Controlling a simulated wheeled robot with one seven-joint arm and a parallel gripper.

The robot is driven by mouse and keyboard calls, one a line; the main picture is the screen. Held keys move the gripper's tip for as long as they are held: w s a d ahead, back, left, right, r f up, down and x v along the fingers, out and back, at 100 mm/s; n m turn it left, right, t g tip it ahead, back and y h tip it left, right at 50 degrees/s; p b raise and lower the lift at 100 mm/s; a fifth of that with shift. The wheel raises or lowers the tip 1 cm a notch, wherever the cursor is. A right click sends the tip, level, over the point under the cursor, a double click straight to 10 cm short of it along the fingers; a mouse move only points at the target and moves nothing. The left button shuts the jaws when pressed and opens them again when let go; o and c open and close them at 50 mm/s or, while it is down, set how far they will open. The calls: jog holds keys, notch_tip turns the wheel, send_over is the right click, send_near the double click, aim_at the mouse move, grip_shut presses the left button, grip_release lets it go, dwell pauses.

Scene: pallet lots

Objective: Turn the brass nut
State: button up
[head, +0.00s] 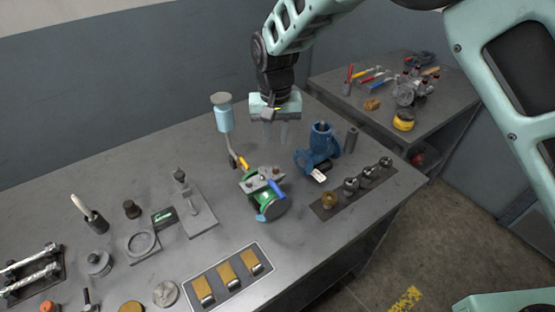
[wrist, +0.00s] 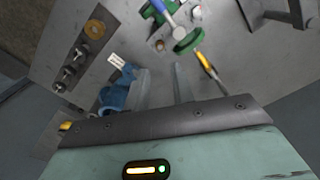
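A brass nut (head: 329,199) sits at the near-left end of a dark strip (head: 321,211) on the bench. It also shows as a ring at the upper left of the wrist view (wrist: 95,29). My gripper (head: 275,133) points down above the bench, behind the green device and left of the blue valve body. It is away from the brass nut. In the wrist view its two fingers (wrist: 161,82) stand apart with only grey bench seen between them. Nothing is held.
Several steel fittings (head: 351,185) share the strip. A blue valve body (head: 320,148) and a green device with a blue handle (head: 264,193) stand close to my gripper. A bottle (head: 223,113) stands to its left. A tray of brass-coloured blocks (head: 228,280) lies at the front edge.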

aim_at(275, 169)
notch_tip(275, 169, down, 10)
jog(key=p, duration=0.3)
jog(key=shift+f, duration=0.15)
grip_shut()
